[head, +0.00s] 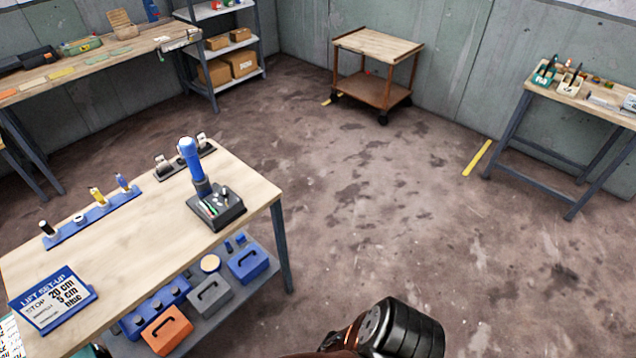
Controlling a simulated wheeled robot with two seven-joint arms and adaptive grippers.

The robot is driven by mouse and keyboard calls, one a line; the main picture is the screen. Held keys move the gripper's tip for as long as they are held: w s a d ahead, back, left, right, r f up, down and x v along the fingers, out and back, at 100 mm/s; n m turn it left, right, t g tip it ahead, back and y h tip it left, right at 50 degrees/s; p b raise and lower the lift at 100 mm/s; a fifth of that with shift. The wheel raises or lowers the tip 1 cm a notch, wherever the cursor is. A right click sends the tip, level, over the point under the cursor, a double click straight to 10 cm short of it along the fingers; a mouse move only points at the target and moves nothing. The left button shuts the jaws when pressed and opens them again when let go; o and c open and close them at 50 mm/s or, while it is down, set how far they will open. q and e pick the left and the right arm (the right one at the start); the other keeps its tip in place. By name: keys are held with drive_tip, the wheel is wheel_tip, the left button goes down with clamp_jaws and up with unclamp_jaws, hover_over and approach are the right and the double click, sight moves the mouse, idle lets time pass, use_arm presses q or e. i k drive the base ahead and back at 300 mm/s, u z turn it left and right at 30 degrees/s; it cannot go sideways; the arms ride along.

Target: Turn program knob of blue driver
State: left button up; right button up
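The blue driver (190,160) stands upright on the workbench, a little tilted, with a rounded blue top. Its lower end meets a dark box-like base (218,212) near the bench's right corner. Small knobs or posts (226,194) stand on the base, and a small green and red marking shows on its top face. Which of these is the program knob, and where it points, is too small to tell. Neither gripper's fingers show. A black rounded part of my own arm is at the bottom edge, right of the bench and away from the driver.
A blue rack (95,217) with small tools and a dark holder (185,160) are on the workbench (150,235). A "LIFT SET-UP" sign (53,298) stands at its left. Coloured cases (248,262) fill the shelf below.

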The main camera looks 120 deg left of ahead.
sight(224, 192)
drive_tip(key=u, duration=4.75)
